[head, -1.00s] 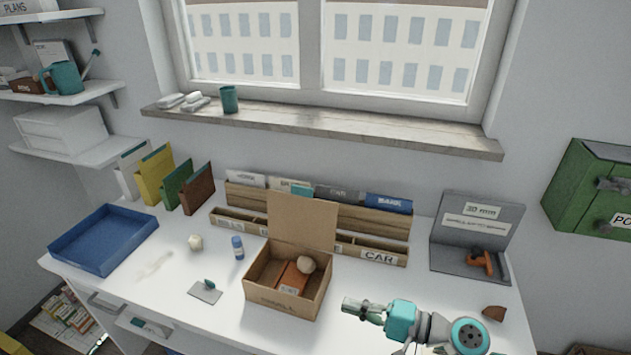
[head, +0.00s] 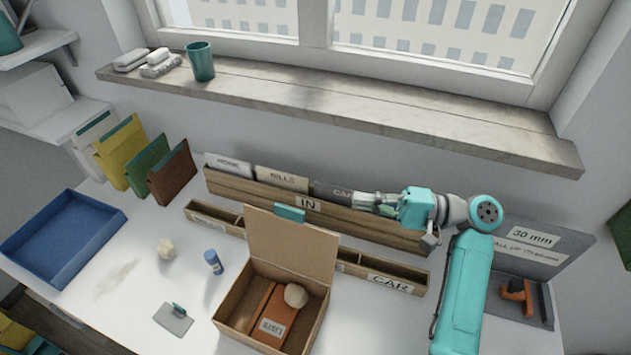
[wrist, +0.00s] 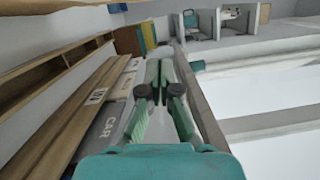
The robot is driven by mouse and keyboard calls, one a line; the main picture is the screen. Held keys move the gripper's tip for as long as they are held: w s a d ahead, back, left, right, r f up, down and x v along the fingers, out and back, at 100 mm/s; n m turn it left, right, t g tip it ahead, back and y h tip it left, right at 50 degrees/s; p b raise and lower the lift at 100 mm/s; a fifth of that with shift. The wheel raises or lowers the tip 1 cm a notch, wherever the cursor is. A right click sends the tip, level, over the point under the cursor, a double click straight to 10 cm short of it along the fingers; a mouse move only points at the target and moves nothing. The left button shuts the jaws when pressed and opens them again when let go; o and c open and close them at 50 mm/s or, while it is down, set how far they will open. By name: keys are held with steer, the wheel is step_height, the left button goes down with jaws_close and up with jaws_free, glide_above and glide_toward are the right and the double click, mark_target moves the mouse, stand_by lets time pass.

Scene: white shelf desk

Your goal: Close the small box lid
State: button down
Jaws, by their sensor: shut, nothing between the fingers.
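The small cardboard box (head: 232,328) stands on the white desk with its lid (head: 291,247) raised upright at the back. Inside it lie a reddish-brown labelled item (head: 271,318) and a pale round ball (head: 296,296). My gripper (head: 358,200) is up and behind the box to the right, in front of the wooden file rack, pointing left. Its fingers also show in the wrist view (wrist: 163,75), close together and empty. My gripper is apart from the lid. The box is not recognisable in the wrist view.
The wooden file rack (head: 240,188) and a low divided tray (head: 390,270) stand behind the box. A blue tray (head: 62,240), pale cube (head: 166,249), blue bottle (head: 213,262) and grey card holder (head: 173,318) are to the left. The window sill (head: 400,120) overhangs the back.

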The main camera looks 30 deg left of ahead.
steer(key=s+a+r, duration=0.1)
steer(key=s+a, duration=0.7)
steer(key=shift+a, duration=0.2)
stand_by(0.6)
